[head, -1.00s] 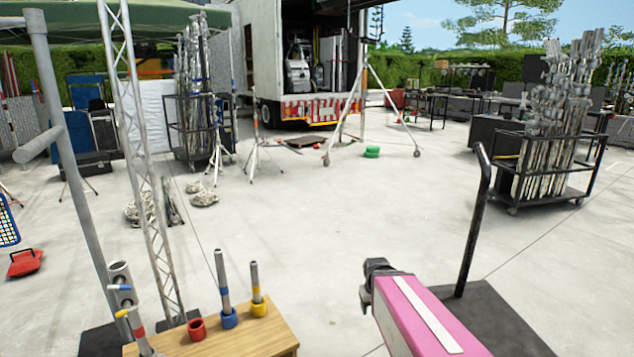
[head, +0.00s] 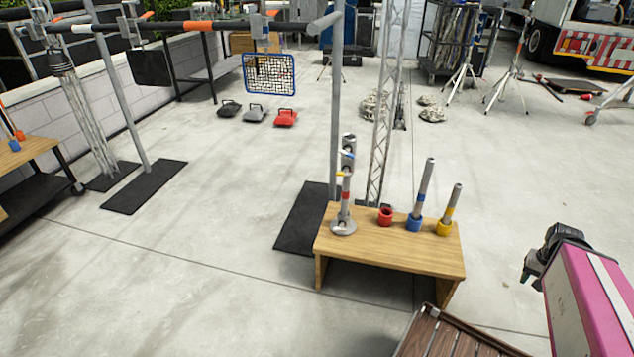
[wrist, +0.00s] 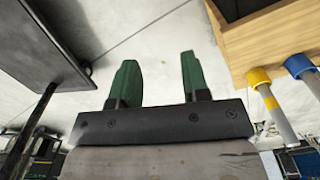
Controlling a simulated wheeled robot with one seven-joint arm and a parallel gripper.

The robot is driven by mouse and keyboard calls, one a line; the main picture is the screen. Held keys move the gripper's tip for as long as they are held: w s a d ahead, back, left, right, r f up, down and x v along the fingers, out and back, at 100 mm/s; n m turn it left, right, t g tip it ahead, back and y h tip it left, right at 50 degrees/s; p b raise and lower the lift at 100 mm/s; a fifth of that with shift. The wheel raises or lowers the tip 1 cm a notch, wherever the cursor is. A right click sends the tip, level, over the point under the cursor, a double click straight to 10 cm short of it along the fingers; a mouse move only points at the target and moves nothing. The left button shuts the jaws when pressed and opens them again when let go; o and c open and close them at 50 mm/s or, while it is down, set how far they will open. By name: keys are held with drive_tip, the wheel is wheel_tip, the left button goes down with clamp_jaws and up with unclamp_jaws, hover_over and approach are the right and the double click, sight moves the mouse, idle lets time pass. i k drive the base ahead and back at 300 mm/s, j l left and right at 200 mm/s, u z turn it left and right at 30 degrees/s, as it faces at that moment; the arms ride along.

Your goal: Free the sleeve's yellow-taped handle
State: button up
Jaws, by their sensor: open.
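A grey metal sleeve (head: 348,150) stands upright at the left end of the wooden bench (head: 400,238). Small handles with blue tape (head: 347,155) and yellow tape (head: 342,174) stick out to its side. Red tape (head: 345,196) shows lower on its post, above a round grey base (head: 343,227). Whether the yellow-taped handle is clamped is too small to tell. My gripper (head: 530,268) is to the right of the bench, apart from it. In the wrist view its green fingers (wrist: 155,82) are spread with nothing between them. The sleeve is out of the wrist view.
On the bench stand an empty-looking red cup (head: 385,217), a blue cup (head: 414,224) and a yellow cup (head: 444,229), the latter two holding taped tubes. A grey upright and a lattice truss rise behind. A brown slatted surface (head: 440,335) is in front.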

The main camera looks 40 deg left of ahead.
sight(345, 172)
drive_tip(key=u, duration=1.8)
